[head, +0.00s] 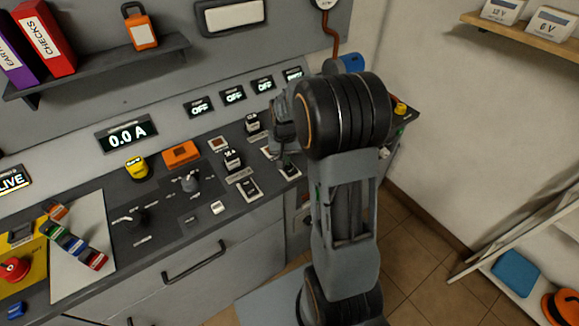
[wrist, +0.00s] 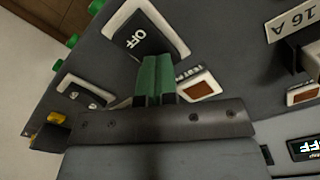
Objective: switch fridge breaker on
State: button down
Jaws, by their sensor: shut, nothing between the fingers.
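A black rocker switch (wrist: 137,38) in a pale frame is marked OFF in the wrist view. My gripper (wrist: 157,62) has its green fingertips together, with nothing between them, at the lower edge of this rocker. I cannot tell if they touch it. No label naming the fridge is readable. In the head view, my gripper (head: 286,160) is over the right part of the grey panel, partly hidden by my arm. A rocker switch (head: 289,171) shows just below it, and another (head: 249,188) is to its left.
A row of displays is behind the switches; three read OFF, one being this display (head: 200,107). A fuse block marked 16 A (head: 233,159) stands left of my gripper. A yellow button (head: 136,168) and an orange block (head: 181,154) are further left.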

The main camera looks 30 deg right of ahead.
jog(key=shift+r+p, duration=2.8)
jog(key=shift+r, duration=0.7)
